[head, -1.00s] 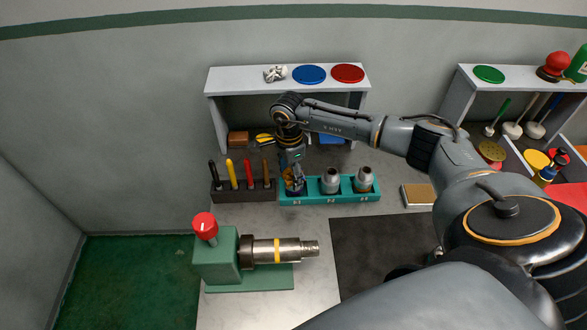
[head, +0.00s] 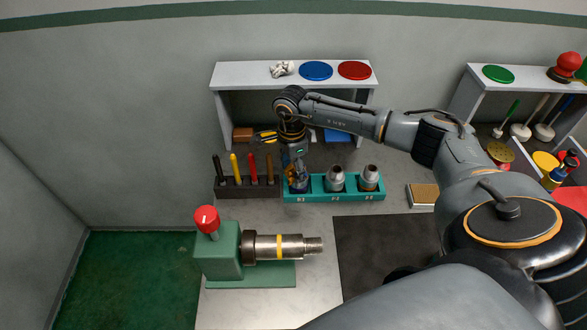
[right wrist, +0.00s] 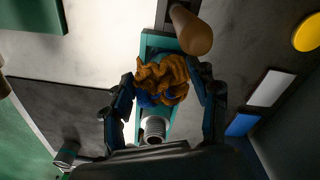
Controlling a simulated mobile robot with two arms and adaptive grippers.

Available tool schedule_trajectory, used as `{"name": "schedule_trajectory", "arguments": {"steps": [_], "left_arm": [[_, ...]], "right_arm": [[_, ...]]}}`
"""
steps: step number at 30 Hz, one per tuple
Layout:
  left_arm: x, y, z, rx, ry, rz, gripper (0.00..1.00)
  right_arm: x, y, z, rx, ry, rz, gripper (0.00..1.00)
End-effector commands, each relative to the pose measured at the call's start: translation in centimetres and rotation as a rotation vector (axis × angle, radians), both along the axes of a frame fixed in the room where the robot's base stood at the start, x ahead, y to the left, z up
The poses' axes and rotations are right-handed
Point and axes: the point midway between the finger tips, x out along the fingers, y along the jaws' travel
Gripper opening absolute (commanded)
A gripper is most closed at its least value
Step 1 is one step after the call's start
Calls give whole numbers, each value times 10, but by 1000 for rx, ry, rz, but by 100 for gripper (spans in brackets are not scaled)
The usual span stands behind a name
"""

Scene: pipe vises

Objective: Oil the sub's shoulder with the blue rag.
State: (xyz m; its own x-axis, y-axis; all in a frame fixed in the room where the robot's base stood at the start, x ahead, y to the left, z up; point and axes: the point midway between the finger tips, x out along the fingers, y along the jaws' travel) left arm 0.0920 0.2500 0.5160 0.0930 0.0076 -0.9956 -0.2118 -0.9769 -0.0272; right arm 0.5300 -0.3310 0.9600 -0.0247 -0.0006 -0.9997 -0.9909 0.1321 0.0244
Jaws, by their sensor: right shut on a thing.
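The sub (head: 280,247) is a steel cylinder with a yellow band, lying horizontally in a green vise (head: 222,255). Its stepped, narrower end points right. My right gripper (head: 297,183) points down at the left slot of a teal rack (head: 330,196). It is shut on a crumpled orange-brown and blue bundle (right wrist: 162,82), seen between its fingers in the right wrist view; the fingers hide much of it in the head view. Whether the bundle is the blue rag I cannot tell. A flat blue thing (head: 337,136) lies under the shelf. My left gripper is not in view.
Two grey fittings (head: 335,178) (head: 369,177) stand in the rack's other slots. A dark holder with several coloured markers (head: 233,188) stands left of it. A red knob (head: 207,220) tops the vise. A shelf (head: 225,75) stands behind. The dark mat (head: 385,250) is clear.

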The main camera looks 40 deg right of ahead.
Motion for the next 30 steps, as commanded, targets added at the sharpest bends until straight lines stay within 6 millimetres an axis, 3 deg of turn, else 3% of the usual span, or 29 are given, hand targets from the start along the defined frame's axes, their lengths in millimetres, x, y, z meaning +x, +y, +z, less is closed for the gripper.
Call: {"name": "schedule_trajectory", "arguments": {"steps": [2, 5, 13, 18, 30], "left_arm": [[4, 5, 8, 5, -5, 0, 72], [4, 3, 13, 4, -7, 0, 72], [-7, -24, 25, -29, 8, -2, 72], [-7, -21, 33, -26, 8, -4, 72], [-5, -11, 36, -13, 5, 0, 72]], "right_arm": [[1, -3, 22, -3, -5, -3, 34], [1, -4, 29, -2, -2, -7, 34], [2, -6, 53, -2, -2, -14, 34], [3, -8, 68, -2, -3, -19, 34], [3, -9, 78, -2, -1, -22, 34]]}}
